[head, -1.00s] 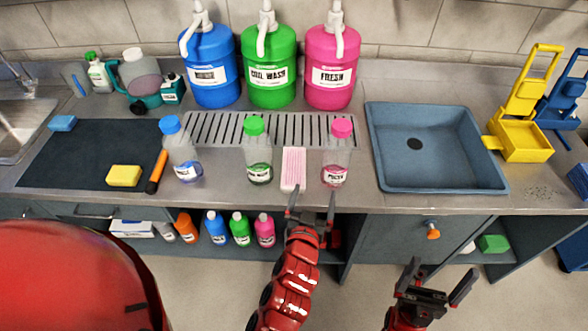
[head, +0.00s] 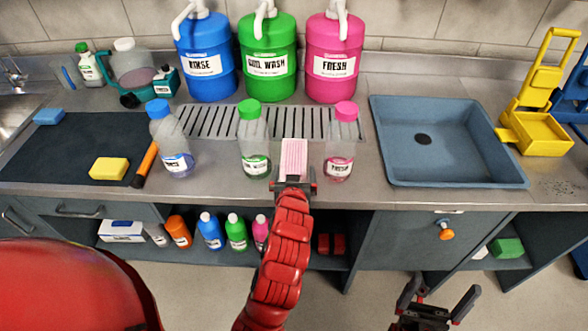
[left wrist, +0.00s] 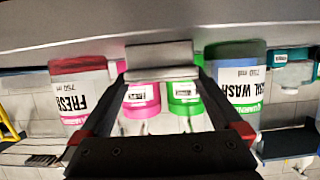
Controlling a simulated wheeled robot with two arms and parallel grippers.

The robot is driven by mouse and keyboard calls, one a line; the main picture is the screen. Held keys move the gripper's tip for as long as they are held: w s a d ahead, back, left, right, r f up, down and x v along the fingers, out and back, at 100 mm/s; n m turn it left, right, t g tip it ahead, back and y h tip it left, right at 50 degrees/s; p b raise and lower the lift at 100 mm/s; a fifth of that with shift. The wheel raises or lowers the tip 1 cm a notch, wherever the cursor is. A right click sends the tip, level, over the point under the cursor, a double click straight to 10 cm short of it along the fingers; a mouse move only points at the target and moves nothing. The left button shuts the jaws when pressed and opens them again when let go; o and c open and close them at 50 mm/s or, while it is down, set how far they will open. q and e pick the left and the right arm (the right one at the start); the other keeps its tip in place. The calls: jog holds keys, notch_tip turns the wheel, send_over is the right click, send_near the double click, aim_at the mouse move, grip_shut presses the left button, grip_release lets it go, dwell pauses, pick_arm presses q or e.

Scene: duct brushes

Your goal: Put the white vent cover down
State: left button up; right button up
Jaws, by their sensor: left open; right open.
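The white vent cover (head: 293,160), with pinkish slats inside a white border, lies on the counter between the green-capped bottle (head: 253,140) and the pink-capped bottle (head: 340,142). My left gripper (head: 294,186) is open at the cover's near end, by the counter's front edge. In the left wrist view a pale grey block (left wrist: 160,60), apparently the cover's near end, shows between the open fingers; whether they touch it is unclear. My right gripper (head: 437,302) is open and empty, low in front of the cabinets.
A slotted drain grate (head: 210,122) lies behind the bottles, with large blue, green and pink jugs (head: 335,62) behind it. A blue basin (head: 440,140) is to the right. A blue-capped bottle (head: 172,140), orange-handled tool (head: 146,162) and yellow sponge (head: 109,168) are left.

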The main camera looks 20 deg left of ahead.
aim_at(294, 163)
pick_arm(q)
jog(key=shift+w+a+p, duration=0.3)
jog(key=shift+w, duration=0.35)
jog(key=p+x, duration=0.1)
jog(key=x, duration=0.2)
jog(key=shift+w+a, duration=0.1)
jog(key=shift+w, duration=0.15)
jog(key=shift+w+a+f, duration=0.15)
jog(key=shift+w+f, duration=0.2)
jog(key=shift+w, duration=0.1)
jog(key=shift+c, duration=0.3)
jog(key=c, duration=1.2)
jog(key=shift+c, duration=0.4)
jog(key=shift+r, duration=0.2)
